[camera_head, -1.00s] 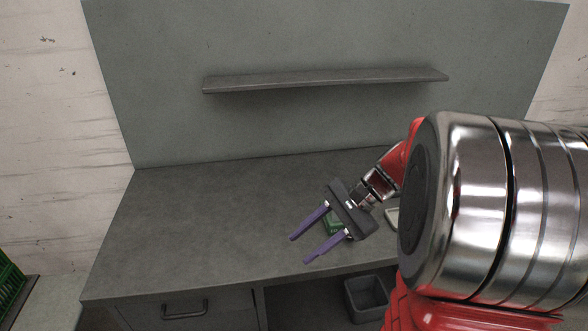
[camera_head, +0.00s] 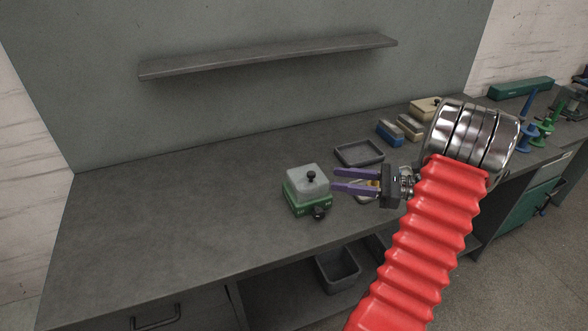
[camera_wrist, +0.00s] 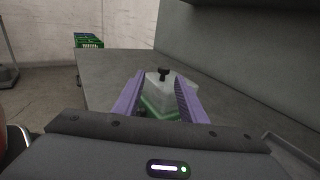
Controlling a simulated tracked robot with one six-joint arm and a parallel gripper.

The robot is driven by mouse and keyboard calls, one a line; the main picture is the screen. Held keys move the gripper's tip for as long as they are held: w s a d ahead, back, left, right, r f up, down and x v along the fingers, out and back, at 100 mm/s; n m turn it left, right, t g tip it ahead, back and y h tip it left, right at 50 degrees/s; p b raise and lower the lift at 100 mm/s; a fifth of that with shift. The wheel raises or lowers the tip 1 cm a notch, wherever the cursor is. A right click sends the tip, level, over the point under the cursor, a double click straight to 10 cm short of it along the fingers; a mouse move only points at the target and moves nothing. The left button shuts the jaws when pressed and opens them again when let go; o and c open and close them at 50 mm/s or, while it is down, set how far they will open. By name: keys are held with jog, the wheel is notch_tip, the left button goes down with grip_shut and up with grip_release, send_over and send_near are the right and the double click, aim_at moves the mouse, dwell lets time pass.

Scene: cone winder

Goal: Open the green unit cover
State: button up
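The green unit (camera_head: 307,203) stands on the grey workbench with a translucent grey cover (camera_head: 304,181) on top. The cover sits closed on it and carries a black knob (camera_head: 311,175). Another dark knob (camera_head: 320,213) is at the unit's front. My gripper (camera_head: 334,179) is open, just right of the unit, its purple fingers pointing left at it. In the wrist view the cover (camera_wrist: 155,88) and its knob (camera_wrist: 163,73) appear between the two fingers (camera_wrist: 160,95), ahead of them. The green base (camera_wrist: 158,112) is partly hidden. Nothing is held.
A dark tray (camera_head: 360,152) lies behind my gripper, and blue blocks (camera_head: 390,132) and a beige box (camera_head: 425,107) lie farther right. A shelf (camera_head: 268,55) hangs on the back wall. The bench left of the unit is clear. A grey bin (camera_head: 338,268) is below.

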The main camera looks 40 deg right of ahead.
aim_at(298, 179)
jog(key=shift+s+d+f+t, duration=0.15)
jog(key=shift+d+t, duration=0.15)
jog(key=shift+d, duration=0.25)
jog(key=shift+a, duration=0.1)
jog(key=x, duration=1.4)
jog(key=shift+f, duration=0.15)
grip_shut()
